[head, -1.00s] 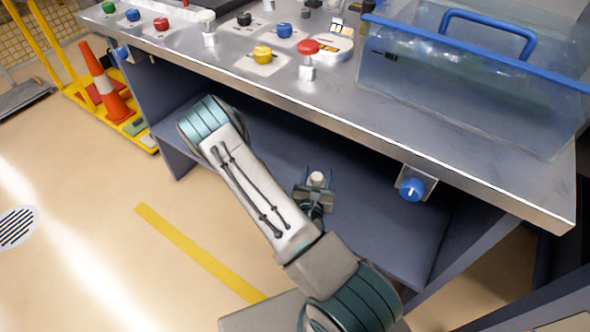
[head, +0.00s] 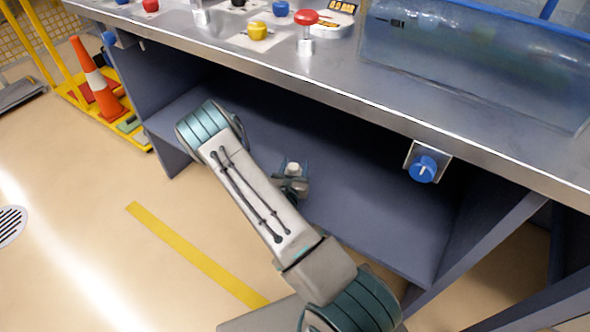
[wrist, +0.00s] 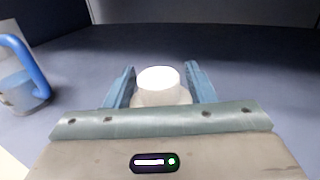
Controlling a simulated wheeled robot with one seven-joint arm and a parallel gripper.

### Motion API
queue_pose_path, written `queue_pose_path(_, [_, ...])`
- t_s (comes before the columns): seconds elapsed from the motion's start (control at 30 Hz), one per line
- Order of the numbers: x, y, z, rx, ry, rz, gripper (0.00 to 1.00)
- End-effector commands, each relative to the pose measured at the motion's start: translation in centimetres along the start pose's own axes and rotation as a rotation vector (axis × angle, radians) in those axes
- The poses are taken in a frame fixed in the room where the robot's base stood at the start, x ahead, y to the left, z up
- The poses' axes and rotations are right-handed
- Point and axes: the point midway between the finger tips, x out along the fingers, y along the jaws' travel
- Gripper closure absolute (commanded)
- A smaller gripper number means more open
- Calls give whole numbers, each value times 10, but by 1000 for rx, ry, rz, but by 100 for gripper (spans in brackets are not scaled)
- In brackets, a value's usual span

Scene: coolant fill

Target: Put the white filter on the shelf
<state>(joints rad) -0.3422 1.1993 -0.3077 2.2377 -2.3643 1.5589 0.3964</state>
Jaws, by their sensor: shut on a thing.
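The white filter (wrist: 158,88) is between the two blue fingers of my gripper (wrist: 160,92) in the wrist view. In the head view the small white top of the filter (head: 293,168) shows at my gripper (head: 292,180), partly hidden by my arm. My gripper is shut on it. The shelf (head: 375,225) is the dark blue-grey board under the metal counter, and my gripper is over it, inside the opening. I cannot tell whether the filter touches the shelf.
A blue-handled clear vessel (wrist: 25,80) stands at the left in the wrist view. The metal counter edge (head: 330,110) hangs above the shelf, with a blue knob (head: 423,168) on its front. An orange cone (head: 95,82) stands at far left. The shelf right of my gripper is clear.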

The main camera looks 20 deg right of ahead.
Motion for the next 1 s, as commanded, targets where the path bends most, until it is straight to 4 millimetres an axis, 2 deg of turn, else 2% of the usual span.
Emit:
queue_pose_path(0.37, [0, 0, -6, 1, -1, 0, 74])
queue_pose_path(0.4, [0, 0, -5, 1, -1, 0, 42])
queue_pose_path(0.47, [0, 0, -5, 1, -1, 0, 28])
queue_pose_path(0.8, [0, 0, 0, 2, -2, 0, 28])
queue_pose_path(1.0, [-31, 1, -1, -3, 3, 3, 28])
